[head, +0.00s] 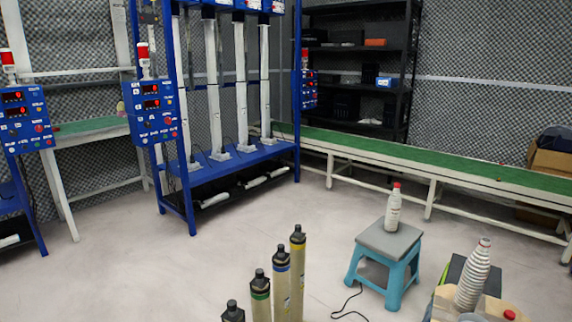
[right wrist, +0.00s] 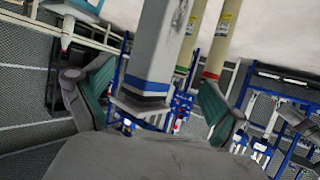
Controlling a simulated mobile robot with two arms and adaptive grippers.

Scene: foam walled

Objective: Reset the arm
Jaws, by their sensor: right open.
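My right gripper (right wrist: 153,80) is open in the right wrist view, with teal pads on its two fingers. A pale grey column with blue and black bands (right wrist: 158,45) shows between the fingers. I cannot tell how far beyond them it is or whether it touches them. Neither gripper shows in the head view, and my left gripper is in no view. Several beige tubes with dark caps (head: 298,262) stand in a row at the bottom of the head view. Two tubes (right wrist: 219,40) also show behind the column in the right wrist view.
A blue stool with a grey top (head: 390,238) carries a red-capped bottle (head: 393,208). A ribbed, pale bottle-shaped object (head: 472,275) stands at the lower right. Blue test frames (head: 189,130) and a green conveyor (head: 440,162) line the back. The floor at left is clear.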

